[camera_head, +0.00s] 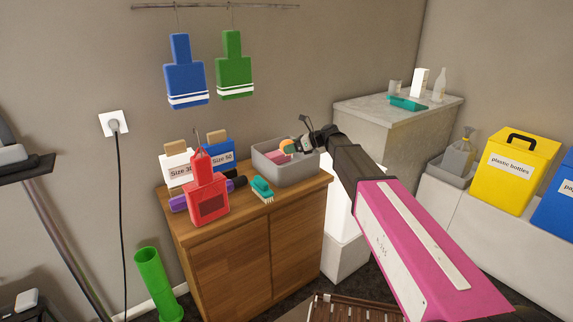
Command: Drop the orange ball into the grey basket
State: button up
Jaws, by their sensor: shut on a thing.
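The grey basket (289,174) stands on the right end of the wooden cabinet top, open side up. My gripper (294,147) reaches in from the right, over the basket's opening. It is shut on the orange ball (286,144), which shows small at the fingertips. The ball appears above or just inside the basket's rim; its exact height is hard to tell. A pink thing (264,157) lies inside the basket, and a small teal patch shows just below the ball. The arm hides part of the basket's right side.
The wooden cabinet (232,255) also bears a teal brush (262,188), a red container (208,203) and labelled packs. A grey counter (398,125) and a yellow bin (520,170) stand to the right. A green tube (158,285) stands at lower left.

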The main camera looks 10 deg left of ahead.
jog(key=shift+f, duration=0.3)
jog(key=o, duration=1)
jog(key=v, duration=1.1)
